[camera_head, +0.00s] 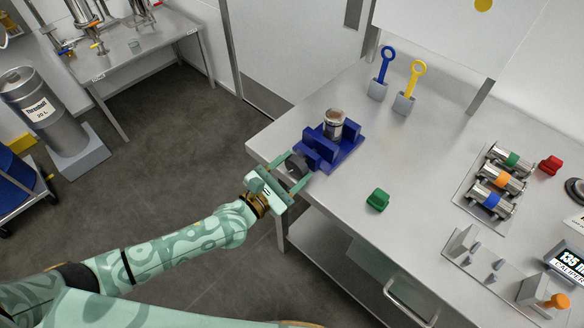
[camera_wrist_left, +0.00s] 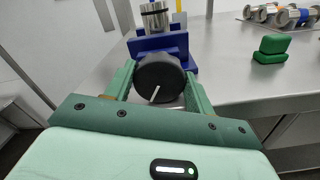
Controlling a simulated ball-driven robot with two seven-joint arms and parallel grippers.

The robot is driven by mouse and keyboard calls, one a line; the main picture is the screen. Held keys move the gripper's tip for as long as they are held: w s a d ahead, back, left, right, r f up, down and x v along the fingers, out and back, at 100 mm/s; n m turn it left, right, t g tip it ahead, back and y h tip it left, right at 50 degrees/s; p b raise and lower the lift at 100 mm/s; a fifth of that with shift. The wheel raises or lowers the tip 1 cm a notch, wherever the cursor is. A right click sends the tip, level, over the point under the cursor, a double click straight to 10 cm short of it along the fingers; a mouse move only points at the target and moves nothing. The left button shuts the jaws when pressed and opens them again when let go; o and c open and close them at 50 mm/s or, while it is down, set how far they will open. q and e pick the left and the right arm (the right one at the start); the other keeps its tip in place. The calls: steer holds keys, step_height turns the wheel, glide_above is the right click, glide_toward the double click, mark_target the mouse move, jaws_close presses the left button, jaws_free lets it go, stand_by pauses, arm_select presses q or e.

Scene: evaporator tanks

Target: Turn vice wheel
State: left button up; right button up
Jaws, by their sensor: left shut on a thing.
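The blue vice (camera_head: 332,147) stands at the left corner of the steel bench, with a metal cylinder (camera_head: 334,124) upright in it. Its black wheel (camera_head: 296,166) faces the bench's left edge. In the left wrist view the wheel (camera_wrist_left: 160,79) shows a white line tilted a little right of upright. My left gripper (camera_head: 292,173) has its green fingers on both sides of the wheel and is shut on it. The fingers also show in the left wrist view (camera_wrist_left: 161,88). My right gripper is not in view.
A green block (camera_head: 377,200) lies on the bench right of the vice. Blue (camera_head: 384,68) and yellow (camera_head: 413,84) ring-handled tools stand at the back. Metal cylinders with coloured bands (camera_head: 502,172) lie on a plate at right. The bench between is clear.

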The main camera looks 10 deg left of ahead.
arm_select(q)
steer(key=shift+m, duration=0.5)
steer(key=o, duration=1)
steer(key=v, duration=1.6)
steer(key=shift+s, duration=0.2)
steer(key=shift+a, duration=0.1)
